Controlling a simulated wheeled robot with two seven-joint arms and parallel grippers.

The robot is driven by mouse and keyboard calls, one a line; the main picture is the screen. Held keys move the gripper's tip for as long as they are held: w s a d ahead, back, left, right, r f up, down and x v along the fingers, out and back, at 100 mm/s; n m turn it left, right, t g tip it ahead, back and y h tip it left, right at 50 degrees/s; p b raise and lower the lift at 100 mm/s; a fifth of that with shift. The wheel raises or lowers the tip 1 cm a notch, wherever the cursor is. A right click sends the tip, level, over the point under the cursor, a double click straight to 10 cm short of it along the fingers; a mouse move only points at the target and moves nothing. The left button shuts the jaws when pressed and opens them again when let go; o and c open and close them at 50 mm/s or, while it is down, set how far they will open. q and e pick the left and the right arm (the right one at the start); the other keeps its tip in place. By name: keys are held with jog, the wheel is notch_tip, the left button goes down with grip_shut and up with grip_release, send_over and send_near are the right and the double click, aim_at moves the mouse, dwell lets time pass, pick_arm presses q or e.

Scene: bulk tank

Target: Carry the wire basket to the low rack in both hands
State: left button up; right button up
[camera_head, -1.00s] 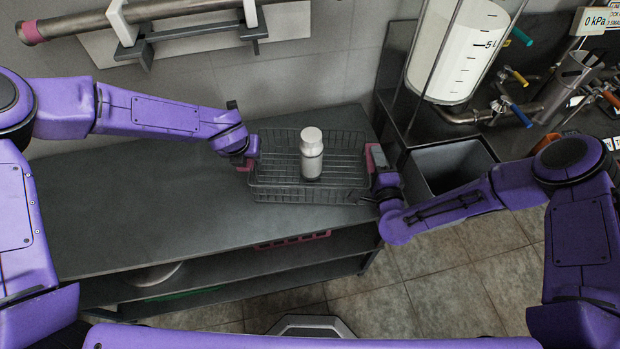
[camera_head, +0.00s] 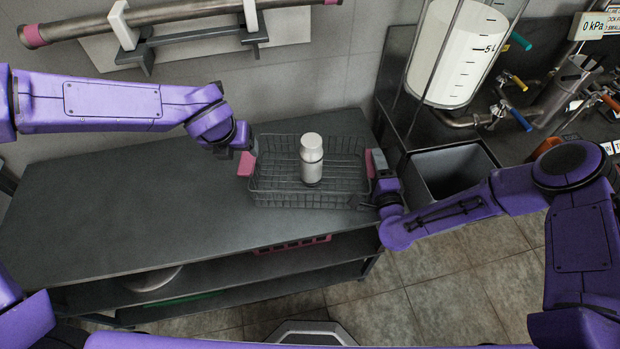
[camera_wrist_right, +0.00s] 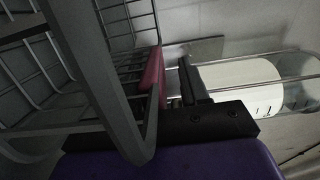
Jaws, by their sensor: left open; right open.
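The grey wire basket (camera_head: 275,199) sits on the right end of the dark table, with a white and grey bottle (camera_head: 312,160) upright inside it. It has pink grips at its left and right ends. My left gripper (camera_head: 238,158) is open at the left pink grip (camera_head: 246,165); whether it touches cannot be told. My right gripper (camera_head: 376,182) is open at the right pink grip (camera_head: 370,163). In the right wrist view the basket's wire side (camera_wrist_right: 110,95) and pink grip (camera_wrist_right: 151,72) show close beside my right gripper (camera_wrist_right: 170,92). I cannot make out a low rack for certain.
The dark table (camera_head: 130,210) is bare to the left of the basket and has lower shelves holding a pink crate (camera_head: 292,244). A grey bin (camera_head: 448,170) stands to the right, below a white graduated tank (camera_head: 458,55) and valves. A pipe (camera_head: 170,12) runs along the wall.

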jog(key=shift+s, duration=0.25)
jog(key=s, duration=0.3)
jog(key=s+d, duration=0.1)
jog(key=s, duration=0.7)
jog(key=shift+s+d, duration=0.2)
jog(key=shift+d, duration=0.2)
pick_arm(q)
jog(key=shift+s+r, duration=0.2)
jog(key=shift+r, duration=0.25)
